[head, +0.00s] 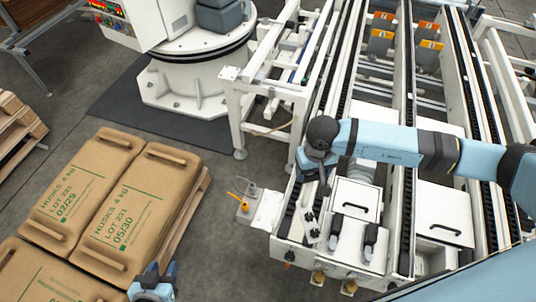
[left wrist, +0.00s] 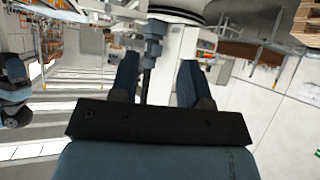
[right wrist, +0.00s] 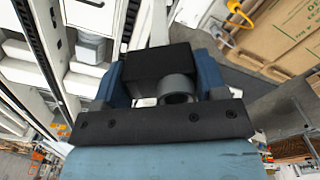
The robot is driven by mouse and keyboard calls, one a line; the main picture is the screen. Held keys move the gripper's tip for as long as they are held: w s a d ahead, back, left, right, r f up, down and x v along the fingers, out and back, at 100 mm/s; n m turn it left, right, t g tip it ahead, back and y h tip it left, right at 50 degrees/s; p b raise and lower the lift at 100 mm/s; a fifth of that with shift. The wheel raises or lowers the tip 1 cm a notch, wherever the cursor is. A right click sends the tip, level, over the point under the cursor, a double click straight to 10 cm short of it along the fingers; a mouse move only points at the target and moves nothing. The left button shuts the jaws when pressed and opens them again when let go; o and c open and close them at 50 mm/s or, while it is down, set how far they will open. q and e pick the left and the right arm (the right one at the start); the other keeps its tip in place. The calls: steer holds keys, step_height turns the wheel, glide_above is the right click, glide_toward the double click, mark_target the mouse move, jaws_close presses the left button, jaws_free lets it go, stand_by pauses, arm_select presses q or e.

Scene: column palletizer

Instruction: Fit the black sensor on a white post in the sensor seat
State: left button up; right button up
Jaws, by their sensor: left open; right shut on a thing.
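My right gripper (right wrist: 158,82) is shut on the black sensor (right wrist: 155,66), a dark block between its fingers in the right wrist view. A grey ring-shaped part (right wrist: 178,87) shows just below the block. A white upright strip (right wrist: 159,25) shows beyond the block; I cannot tell whether it is the post. The sensor seat cannot be made out clearly. My left gripper (head: 153,285) is at the bottom of the head view, open and empty in the left wrist view (left wrist: 157,78).
A white conveyor frame (head: 290,245) with dark chains runs away from me. White boxes with black handles (head: 355,205) stand in it. Brown sacks (head: 120,210) lie on a pallet at the left. Floor separates pallet and conveyor.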

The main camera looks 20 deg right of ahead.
steer(key=w+a+f+m+b, duration=0.3)
steer(key=w+b, duration=0.3)
steer(key=b, duration=0.3)
steer(key=w+a+f+m+b, duration=0.35)
steer(key=w+b, duration=0.25)
steer(key=b, duration=0.4)
arm_select(q)
step_height(320, 180, down, 15)
steer(key=w+d+b, duration=0.1)
steer(key=d+b, duration=0.1)
steer(key=shift+w+h+b, duration=0.3)
steer(key=shift+w+h, duration=0.05)
steer(key=shift+h, duration=0.05)
arm_select(e)
step_height(320, 180, down, 6)
steer(key=shift+s+r, duration=0.1)
arm_select(q)
steer(key=shift+f, duration=0.55)
steer(key=shift+f+b, duration=0.2)
steer(key=shift+b, duration=0.25)
arm_select(e)
steer(key=shift+f, duration=0.2)
arm_select(q)
steer(key=shift+f+b, duration=0.35)
arm_select(e)
steer(key=shift+f, duration=0.3)
arm_select(q)
steer(key=shift+f, duration=0.1)
arm_select(e)
steer(key=shift+f, duration=0.15)
